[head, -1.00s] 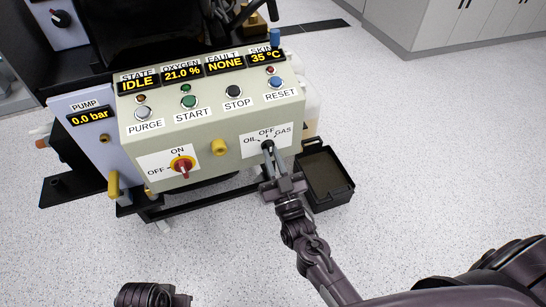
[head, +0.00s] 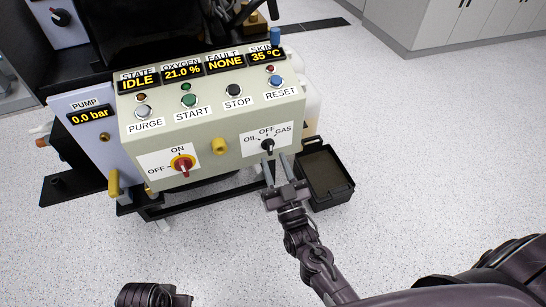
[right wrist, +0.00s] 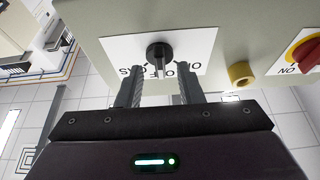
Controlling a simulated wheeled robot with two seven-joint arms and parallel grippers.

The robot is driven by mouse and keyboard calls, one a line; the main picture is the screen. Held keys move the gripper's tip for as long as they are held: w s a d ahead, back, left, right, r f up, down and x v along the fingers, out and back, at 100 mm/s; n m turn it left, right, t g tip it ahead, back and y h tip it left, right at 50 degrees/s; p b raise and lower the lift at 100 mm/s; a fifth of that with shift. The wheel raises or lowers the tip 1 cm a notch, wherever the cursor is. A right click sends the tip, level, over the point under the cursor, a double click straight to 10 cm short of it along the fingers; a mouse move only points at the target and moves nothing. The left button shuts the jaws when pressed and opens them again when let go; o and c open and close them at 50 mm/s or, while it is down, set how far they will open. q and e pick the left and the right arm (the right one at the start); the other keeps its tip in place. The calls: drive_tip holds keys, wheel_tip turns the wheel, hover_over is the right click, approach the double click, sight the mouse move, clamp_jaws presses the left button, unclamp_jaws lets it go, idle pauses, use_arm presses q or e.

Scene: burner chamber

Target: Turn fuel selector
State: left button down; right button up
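The fuel selector (head: 267,146) is a small black knob on a white label marked OIL, OFF and GAS, at the lower right of the beige panel. Its pale pointer seems to face the OFF mark, but it is small. The knob also shows in the right wrist view (right wrist: 160,55), with the label upside down. My right gripper (head: 277,168) is open and empty just below and in front of the knob, clear of it. In the right wrist view its two fingers (right wrist: 160,84) stand apart on either side below the knob. My left gripper's fingers do not show.
A red knob on a yellow base (head: 182,164), marked ON and OFF, and a yellow knob (head: 219,146) sit left of the selector. Push buttons and displays line the panel top. A black tray (head: 326,178) stands at right. The floor in front is clear.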

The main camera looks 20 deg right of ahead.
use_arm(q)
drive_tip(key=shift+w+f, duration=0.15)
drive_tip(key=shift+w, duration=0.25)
use_arm(e)
drive_tip(key=shift+v, duration=2.8)
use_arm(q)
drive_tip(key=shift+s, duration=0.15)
